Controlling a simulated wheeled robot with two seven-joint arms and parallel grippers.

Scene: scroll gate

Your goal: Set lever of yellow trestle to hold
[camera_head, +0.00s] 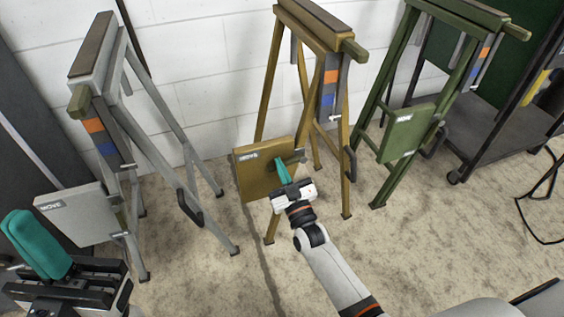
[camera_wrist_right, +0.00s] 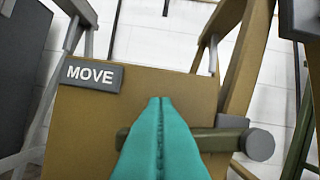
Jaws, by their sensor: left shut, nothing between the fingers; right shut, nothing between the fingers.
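The yellow trestle (camera_head: 270,80) stands in the middle against the wall. Its front panel (camera_head: 260,178) carries a MOVE label (camera_wrist_right: 92,73). In the right wrist view, a roughly horizontal lever (camera_wrist_right: 225,140) with a round end (camera_wrist_right: 259,145) crosses the panel's lower right. My right gripper (camera_head: 281,162) is shut and empty, its teal fingers in front of the panel. In the right wrist view its fingertips (camera_wrist_right: 160,102) overlap the lever and hide its middle; I cannot tell whether they touch. My left gripper (camera_head: 38,244) is shut and empty at the lower left.
A grey trestle (camera_head: 105,110) stands at left, with its own MOVE panel (camera_head: 80,220). A green trestle (camera_head: 405,110) stands at right with a similar panel. A dark wheeled rack (camera_head: 500,120) and a cable (camera_head: 530,215) lie farther right. The floor in front is mostly clear.

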